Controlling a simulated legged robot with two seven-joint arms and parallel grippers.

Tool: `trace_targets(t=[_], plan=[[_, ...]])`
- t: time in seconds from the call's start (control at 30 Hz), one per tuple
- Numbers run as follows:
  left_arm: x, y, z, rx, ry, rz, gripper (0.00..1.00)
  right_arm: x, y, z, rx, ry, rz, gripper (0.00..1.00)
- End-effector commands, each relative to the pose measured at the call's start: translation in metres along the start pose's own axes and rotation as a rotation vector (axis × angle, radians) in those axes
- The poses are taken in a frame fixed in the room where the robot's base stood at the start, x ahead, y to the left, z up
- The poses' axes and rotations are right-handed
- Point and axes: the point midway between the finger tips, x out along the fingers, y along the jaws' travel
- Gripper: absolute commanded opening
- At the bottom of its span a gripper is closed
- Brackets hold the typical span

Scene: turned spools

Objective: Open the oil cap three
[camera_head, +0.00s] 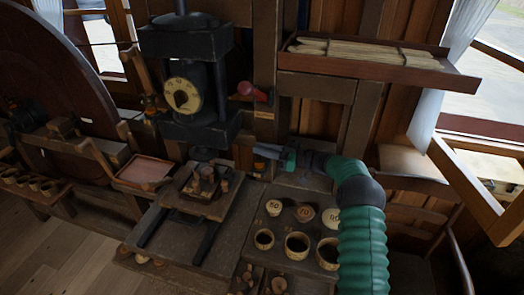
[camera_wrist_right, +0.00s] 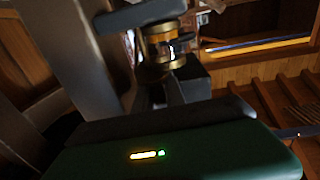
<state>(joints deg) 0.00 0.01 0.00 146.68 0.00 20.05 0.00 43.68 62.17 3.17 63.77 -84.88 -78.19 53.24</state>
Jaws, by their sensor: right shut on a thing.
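My right gripper (camera_head: 264,151) reaches in from the right on a green arm and points left, beside the wooden post behind the bench. In the right wrist view, a brass and glass cylindrical fitting, seemingly the oil cup with its cap (camera_wrist_right: 163,45), sits between the dark fingers (camera_wrist_right: 160,48). The gripper is shut on it. The fitting's far side and the exact contact are hidden by the fingers. In the head view it is too small to tell the cap apart. No number three shows on it. My left gripper is not in view.
A black press with a dial (camera_head: 183,93) stands left of the gripper, and a red-knobbed lever (camera_head: 252,92) above it. Numbered discs (camera_head: 305,213) and several cups (camera_head: 297,245) stand on the bench below. A shelf tray (camera_head: 375,78) overhangs at upper right.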

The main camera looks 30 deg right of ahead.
Motion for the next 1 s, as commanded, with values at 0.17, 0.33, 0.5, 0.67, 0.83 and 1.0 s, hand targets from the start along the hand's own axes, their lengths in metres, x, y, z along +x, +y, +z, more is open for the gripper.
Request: trace_targets(t=[0.17,0.33,0.5,0.67,0.83,1.0], plan=[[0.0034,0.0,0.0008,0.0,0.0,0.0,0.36,-0.0002,0.0005,0.0014,0.0,-0.001,-0.048,0.0],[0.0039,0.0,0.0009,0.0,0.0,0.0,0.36,0.0,0.0003,0.0002,0.001,0.001,-0.066,0.0],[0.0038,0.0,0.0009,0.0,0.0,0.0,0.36,0.0002,0.0002,-0.0005,0.0,0.002,-0.069,0.0],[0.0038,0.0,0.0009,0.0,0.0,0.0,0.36,0.0004,0.0,-0.0007,0.0,0.002,-0.068,0.0],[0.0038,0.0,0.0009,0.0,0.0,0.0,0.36,0.0003,-0.0001,-0.0007,0.0,0.002,-0.068,0.33],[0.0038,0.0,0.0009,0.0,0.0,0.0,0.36,-0.0001,-0.0002,-0.0009,-0.001,0.002,-0.068,0.37]])
